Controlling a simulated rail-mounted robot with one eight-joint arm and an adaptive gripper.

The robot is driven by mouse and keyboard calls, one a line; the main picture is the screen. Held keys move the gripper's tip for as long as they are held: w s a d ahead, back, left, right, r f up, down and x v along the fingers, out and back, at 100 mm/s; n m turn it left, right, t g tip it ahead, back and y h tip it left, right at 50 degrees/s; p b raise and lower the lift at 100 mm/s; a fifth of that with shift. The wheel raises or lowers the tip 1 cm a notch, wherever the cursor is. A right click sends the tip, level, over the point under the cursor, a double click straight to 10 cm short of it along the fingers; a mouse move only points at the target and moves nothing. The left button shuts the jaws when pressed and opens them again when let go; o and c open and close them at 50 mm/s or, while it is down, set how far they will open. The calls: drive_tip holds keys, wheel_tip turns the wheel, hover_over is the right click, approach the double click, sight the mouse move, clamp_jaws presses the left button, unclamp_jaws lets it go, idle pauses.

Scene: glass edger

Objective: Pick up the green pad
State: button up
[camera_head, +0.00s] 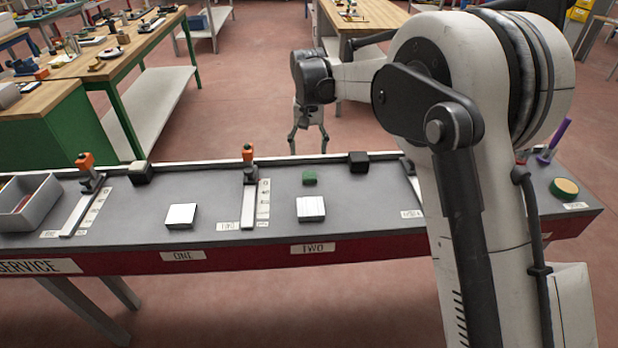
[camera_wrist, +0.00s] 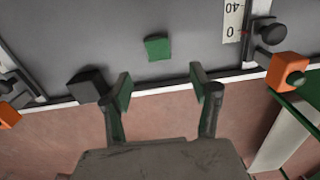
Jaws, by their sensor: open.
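The green pad (camera_head: 309,177) is a small dark green block lying on the grey bench top, behind the glass stack of station TWO. In the wrist view the green pad (camera_wrist: 157,47) lies flat ahead of the fingers, slightly left of the middle between them. My gripper (camera_head: 308,142) hangs beyond the bench's far edge in the head view, apart from the pad. In the wrist view my gripper (camera_wrist: 160,88) is open and empty, its two fingers with green inner faces spread wide.
A black block (camera_head: 358,162) stands right of the pad; it shows near the left finger in the wrist view (camera_wrist: 88,84). An orange-topped stop (camera_head: 249,155) with a scale stands left of the pad. A pale stack (camera_head: 310,208) lies in front. Bench top around the pad is clear.

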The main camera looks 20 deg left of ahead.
sight(309, 175)
drive_tip(key=shift+d+f, duration=0.2)
drive_tip(key=shift+f, duration=4.6)
drive_tip(key=c, duration=0.8)
